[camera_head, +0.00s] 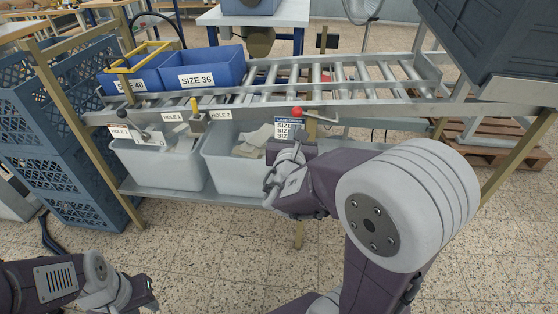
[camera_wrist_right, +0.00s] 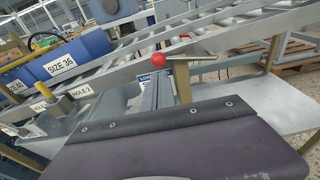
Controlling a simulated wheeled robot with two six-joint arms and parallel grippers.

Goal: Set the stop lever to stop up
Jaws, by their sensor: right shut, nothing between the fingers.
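A lever with a red ball knob (camera_head: 298,110) sits on the front rail of the roller conveyor, beside a size list sign (camera_head: 284,130). Its bar runs from the knob to the right. In the right wrist view the red knob (camera_wrist_right: 159,59) shows just beyond the fingers, with the bar to its right. My right gripper (camera_head: 276,174) is shut and empty, below and in front of the knob, apart from it in the head view. A second lever with a black knob (camera_head: 118,114) is at the left of the rail. My left gripper (camera_head: 149,287) is low at the left; its jaws are unclear.
Blue bins marked SIZE 36 (camera_head: 210,68) and SIZE 40 (camera_head: 131,82) stand on the conveyor's left. Grey tubs (camera_head: 228,172) sit below the rail. Blue crates (camera_head: 60,140) stand at the left; a dark crate (camera_head: 500,45) is at upper right. The floor in front is clear.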

